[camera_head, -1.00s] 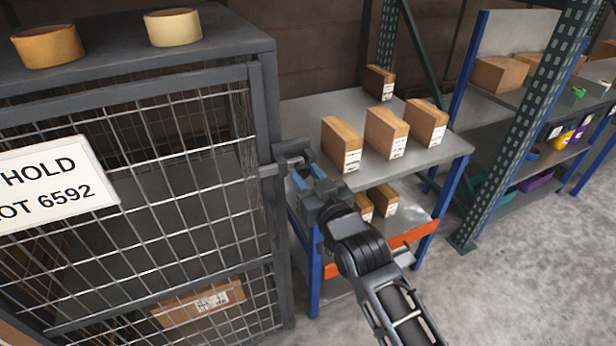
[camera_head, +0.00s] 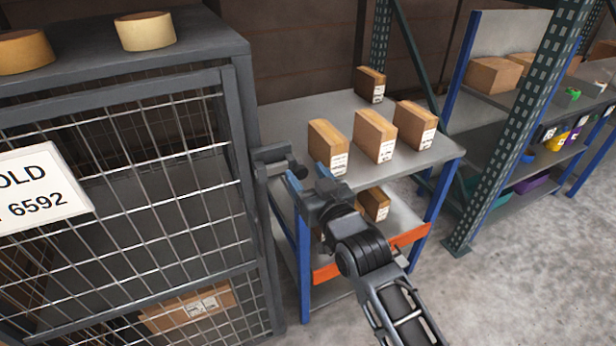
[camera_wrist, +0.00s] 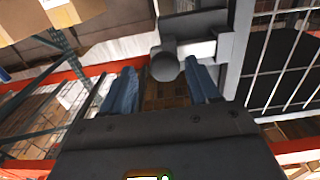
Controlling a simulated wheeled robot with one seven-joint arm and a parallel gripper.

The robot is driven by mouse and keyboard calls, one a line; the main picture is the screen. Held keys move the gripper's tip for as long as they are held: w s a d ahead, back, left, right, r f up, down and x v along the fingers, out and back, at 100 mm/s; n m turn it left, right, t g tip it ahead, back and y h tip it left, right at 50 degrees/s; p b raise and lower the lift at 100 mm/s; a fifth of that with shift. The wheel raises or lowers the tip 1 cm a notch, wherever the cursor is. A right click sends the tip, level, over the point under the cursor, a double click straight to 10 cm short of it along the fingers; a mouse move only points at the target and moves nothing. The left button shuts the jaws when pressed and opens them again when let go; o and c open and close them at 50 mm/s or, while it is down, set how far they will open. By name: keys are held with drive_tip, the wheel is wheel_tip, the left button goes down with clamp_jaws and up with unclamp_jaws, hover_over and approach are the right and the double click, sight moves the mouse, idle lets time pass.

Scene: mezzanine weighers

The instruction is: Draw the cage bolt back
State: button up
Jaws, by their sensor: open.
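The grey wire cage (camera_head: 240,130) stands at the left. Its bolt (camera_head: 268,154) sits on the right edge of the cage front, with a dark round knob (camera_head: 299,169) at its right end. My gripper (camera_head: 307,178) is open beside the knob, at the right of the cage. In the wrist view, the blue fingers (camera_wrist: 161,88) are spread apart, and the knob (camera_wrist: 164,66) shows in the gap near their tips. The knob is not gripped. I cannot tell how far the bolt is drawn.
A white hold sign (camera_head: 40,188) hangs on the cage, and tape rolls (camera_head: 145,31) lie on top. A blue-legged shelf (camera_head: 410,165) with several cartons (camera_head: 374,135) stands close behind my gripper. A green rack post (camera_head: 520,120) stands farther right. Floor at the lower right is clear.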

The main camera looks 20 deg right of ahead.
drive_tip(key=shift+s, duration=0.1)
drive_tip(key=s+b, duration=0.1)
drive_tip(key=s, duration=0.6)
drive_tip(key=shift+s, duration=0.3)
drive_tip(key=s+f, duration=0.5)
drive_tip(key=s, duration=0.7)
drive_tip(key=s+r+g, duration=0.1)
drive_tip(key=s+r, duration=0.1)
drive_tip(key=s, duration=1.2)
drive_tip(key=s+r+g, duration=0.2)
drive_tip(key=s+r, duration=0.1)
drive_tip(key=s, duration=1)
drive_tip(key=shift+s+a, duration=0.25)
drive_tip(key=shift+s, duration=0.15)
drive_tip(key=shift+c, duration=0.3)
